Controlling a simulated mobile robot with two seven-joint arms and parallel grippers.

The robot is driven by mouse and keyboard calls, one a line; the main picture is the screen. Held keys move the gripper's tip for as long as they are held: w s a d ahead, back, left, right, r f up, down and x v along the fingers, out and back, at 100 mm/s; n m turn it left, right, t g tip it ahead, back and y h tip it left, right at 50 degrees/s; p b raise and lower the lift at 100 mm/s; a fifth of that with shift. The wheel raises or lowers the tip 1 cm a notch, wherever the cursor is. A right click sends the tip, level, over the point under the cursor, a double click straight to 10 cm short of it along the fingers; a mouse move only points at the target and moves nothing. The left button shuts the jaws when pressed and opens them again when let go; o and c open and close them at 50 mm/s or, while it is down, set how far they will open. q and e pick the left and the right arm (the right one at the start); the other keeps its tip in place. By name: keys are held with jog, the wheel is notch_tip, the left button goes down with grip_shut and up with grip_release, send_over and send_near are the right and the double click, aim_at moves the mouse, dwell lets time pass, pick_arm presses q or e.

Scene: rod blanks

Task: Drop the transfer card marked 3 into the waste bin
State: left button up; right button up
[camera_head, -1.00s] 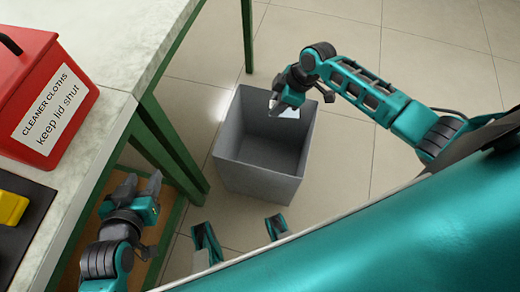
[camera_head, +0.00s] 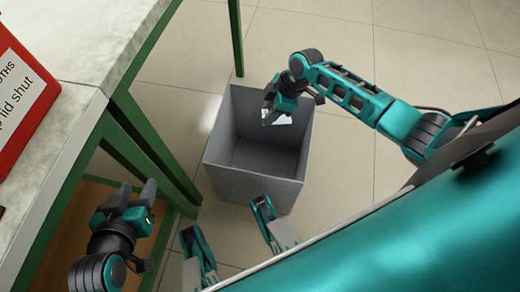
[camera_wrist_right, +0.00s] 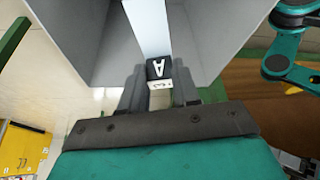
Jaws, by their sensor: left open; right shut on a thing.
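The waste bin (camera_head: 256,186) is a grey, open-topped square bin on the floor beside the bench. My right gripper (camera_head: 270,112) is over the bin's far part, shut on a pale card (camera_head: 277,118). In the right wrist view, the card (camera_wrist_right: 158,70) sits between the fingers of my right gripper (camera_wrist_right: 160,88), with the bin's grey walls (camera_wrist_right: 215,35) around it. My left gripper (camera_head: 138,192) is open and empty, left of the bin by the bench legs.
A pale-topped bench (camera_head: 85,45) with green legs (camera_head: 150,165) stands at the left, close to the bin. A red box (camera_head: 22,100) of cleaner cloths is on it, partly cut off. Tiled floor (camera_head: 330,30) is clear behind the bin.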

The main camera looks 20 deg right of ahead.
jog(key=o, duration=0.9)
pick_arm(q)
jog(key=shift+w+r, duration=0.15)
pick_arm(e)
jog(key=shift+o, duration=0.2)
pick_arm(q)
jog(key=r+p, duration=0.2)
jog(key=p, duration=0.1)
jog(key=a+r+p, duration=0.1)
jog(key=p, duration=0.1)
jog(key=shift+s, duration=0.3)
pick_arm(e)
jog(key=v, duration=1.3)
jog(key=shift+w, duration=0.1)
